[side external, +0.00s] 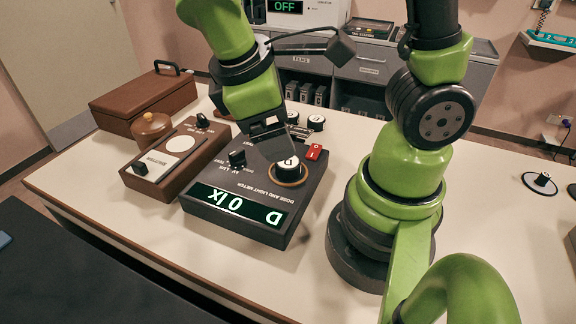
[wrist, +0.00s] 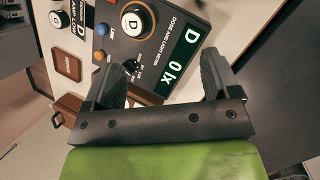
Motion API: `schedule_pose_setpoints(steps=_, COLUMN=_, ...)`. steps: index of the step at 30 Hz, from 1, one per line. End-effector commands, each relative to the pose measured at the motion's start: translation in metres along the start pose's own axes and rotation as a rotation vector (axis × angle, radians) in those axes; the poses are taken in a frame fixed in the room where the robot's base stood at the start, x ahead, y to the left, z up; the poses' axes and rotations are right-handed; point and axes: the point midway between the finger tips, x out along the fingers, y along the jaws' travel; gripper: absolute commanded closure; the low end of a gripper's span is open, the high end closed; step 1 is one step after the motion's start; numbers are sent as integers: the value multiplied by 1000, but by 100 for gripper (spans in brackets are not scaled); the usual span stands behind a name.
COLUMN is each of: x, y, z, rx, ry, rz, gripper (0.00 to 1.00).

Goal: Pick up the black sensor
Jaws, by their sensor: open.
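A black round puck with a white top marked "D" (side external: 288,165), which may be the black sensor, sits in a copper-coloured ring on the dark dose and light meter (side external: 218,190). It also shows in the wrist view (wrist: 137,20), beyond my finger tips, with the meter's lit display (wrist: 184,65) reading "D 0 lx". My gripper (side external: 268,142) is above the meter, just left of the puck in the side view. In the wrist view its fingers (wrist: 162,78) are spread wide, with nothing held. Similar black pucks with white tops (side external: 316,122) stand behind the meter.
A brown control box (side external: 188,143) stands left of the meter. A brown case (side external: 150,93) and a round brown object (side external: 151,128) lie behind it. A red switch (side external: 314,152) is beside the puck. Another puck (side external: 542,179) is at the far right. The front white tabletop (side external: 110,200) is clear.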

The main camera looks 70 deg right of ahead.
Motion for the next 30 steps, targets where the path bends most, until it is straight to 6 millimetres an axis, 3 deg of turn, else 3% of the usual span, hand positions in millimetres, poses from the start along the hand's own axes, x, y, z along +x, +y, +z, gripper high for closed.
schedule_pose_setpoints(steps=9, x=63, y=-13, z=-32, rx=-588, ry=-451, rz=350, gripper=18)
schedule_pose_setpoints(steps=15, x=89, y=-18, z=-44, rx=-819, ry=-618, rz=507, gripper=18)
schedule_pose_setpoints(steps=20, x=100, y=-16, z=-46, rx=-881, ry=-666, rz=551, gripper=18)
schedule_pose_setpoints(steps=30, x=128, y=13, z=-34, rx=-882, ry=-667, rz=551, gripper=18)
